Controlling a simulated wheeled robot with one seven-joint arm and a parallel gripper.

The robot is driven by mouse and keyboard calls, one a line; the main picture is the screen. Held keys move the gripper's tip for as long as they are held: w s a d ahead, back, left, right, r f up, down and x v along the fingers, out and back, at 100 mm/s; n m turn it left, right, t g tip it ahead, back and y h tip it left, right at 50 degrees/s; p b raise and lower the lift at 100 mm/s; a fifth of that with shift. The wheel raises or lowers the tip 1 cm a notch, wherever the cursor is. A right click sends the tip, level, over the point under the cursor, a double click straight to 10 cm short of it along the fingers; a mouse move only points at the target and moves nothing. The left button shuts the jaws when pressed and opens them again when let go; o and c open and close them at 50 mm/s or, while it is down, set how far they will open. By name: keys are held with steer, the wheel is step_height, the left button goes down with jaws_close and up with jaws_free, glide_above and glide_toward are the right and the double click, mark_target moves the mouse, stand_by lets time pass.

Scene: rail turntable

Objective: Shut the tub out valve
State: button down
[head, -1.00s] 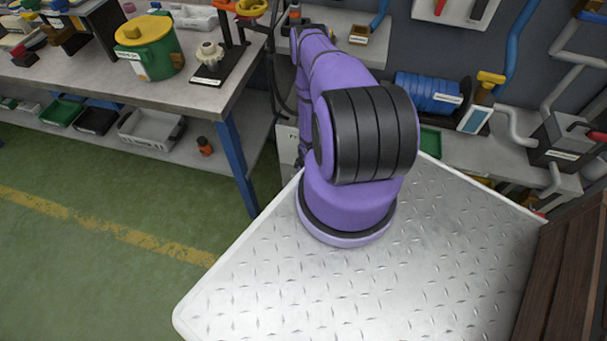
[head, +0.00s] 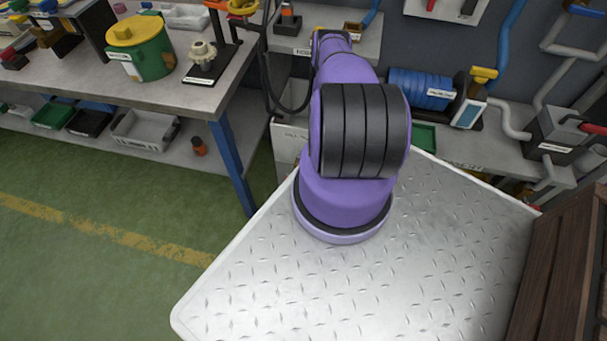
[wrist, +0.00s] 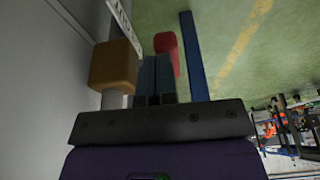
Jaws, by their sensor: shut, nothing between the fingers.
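I cannot read which label marks the tub out valve. In the wrist view my gripper (wrist: 154,72) is shut, its dark fingers together with nothing between them. An orange-brown block-shaped knob (wrist: 115,66) on a grey stem is just left of the fingers. A red rounded piece (wrist: 165,43) shows beyond the fingertips; whether they touch it I cannot tell. In the head view my gripper is hidden behind my purple arm. A yellow-handled valve (head: 483,75) stands on the back bench, and a red lever (head: 594,129) sits on a dark box at the right.
A bench (head: 190,95) at the left holds a green tub with a yellow lid (head: 140,50). A blue hose coil (head: 420,88) and grey pipes (head: 512,122) crowd the back bench. A pale wall (wrist: 50,80) is close at left in the wrist view. Green floor (head: 90,250) is clear.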

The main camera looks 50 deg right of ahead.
steer(key=shift+s+f, duration=0.2)
steer(key=shift+f, duration=0.05)
steer(key=shift+r, duration=0.15)
stand_by(0.5)
